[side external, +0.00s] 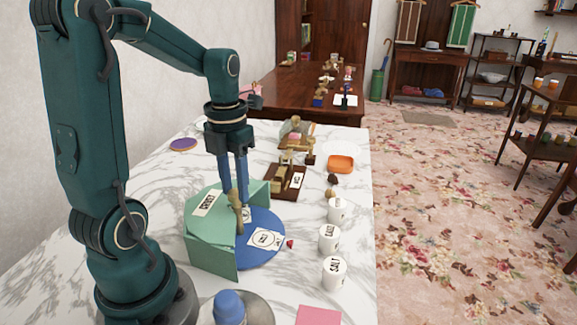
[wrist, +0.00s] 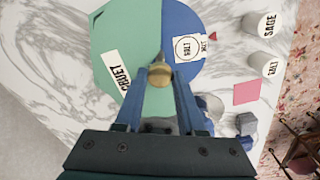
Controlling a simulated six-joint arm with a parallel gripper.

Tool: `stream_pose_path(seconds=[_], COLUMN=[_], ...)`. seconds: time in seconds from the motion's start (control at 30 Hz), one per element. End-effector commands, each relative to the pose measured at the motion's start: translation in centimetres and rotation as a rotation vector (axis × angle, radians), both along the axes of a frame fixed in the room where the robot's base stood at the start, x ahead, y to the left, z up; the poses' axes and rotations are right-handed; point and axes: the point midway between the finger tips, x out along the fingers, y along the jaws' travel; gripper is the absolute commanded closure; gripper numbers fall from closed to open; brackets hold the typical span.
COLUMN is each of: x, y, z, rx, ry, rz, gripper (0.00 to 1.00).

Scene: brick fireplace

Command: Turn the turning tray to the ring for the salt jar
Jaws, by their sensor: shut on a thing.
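The turning tray (side external: 262,219) is a blue disc on the marble table; it also shows in the wrist view (wrist: 181,15). A green cover (side external: 212,240) marked CRUET hides its left part. A white card with a ring (side external: 265,239) lies on the exposed part; in the wrist view the ring (wrist: 187,48) seems to read SALT. A small red marker (side external: 290,243) sits at the tray's right edge. My gripper (wrist: 160,76) is shut on a brass-coloured upright peg (side external: 238,212) near the cover's edge. The salt jar (side external: 335,272), white, stands right of the tray.
A SAGE jar (side external: 329,239) and another white jar (side external: 338,211) stand in a row behind the salt jar. A pink square (side external: 320,315) lies at the front. A dark wooden stand (side external: 286,181) and an orange dish (side external: 341,164) are farther back.

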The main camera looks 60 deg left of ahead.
Motion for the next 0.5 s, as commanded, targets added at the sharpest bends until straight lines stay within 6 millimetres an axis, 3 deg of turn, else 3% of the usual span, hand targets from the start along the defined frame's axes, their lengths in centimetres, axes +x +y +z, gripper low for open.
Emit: stream_pose_path(seconds=[0.07, 0.1, 0.17, 0.5], x=[-0.04, -0.03, -0.02, 0.02], y=[0.04, 0.04, 0.04, 0.03], z=[0.12, 0.12, 0.11, 0.19], rx=[0.002, 0.002, 0.002, 0.001], ry=[0.0, 0.0, 0.0, -0.001], rz=[-0.001, -0.001, -0.001, -0.001], gripper=[1.0, 0.54, 0.31, 0.31])
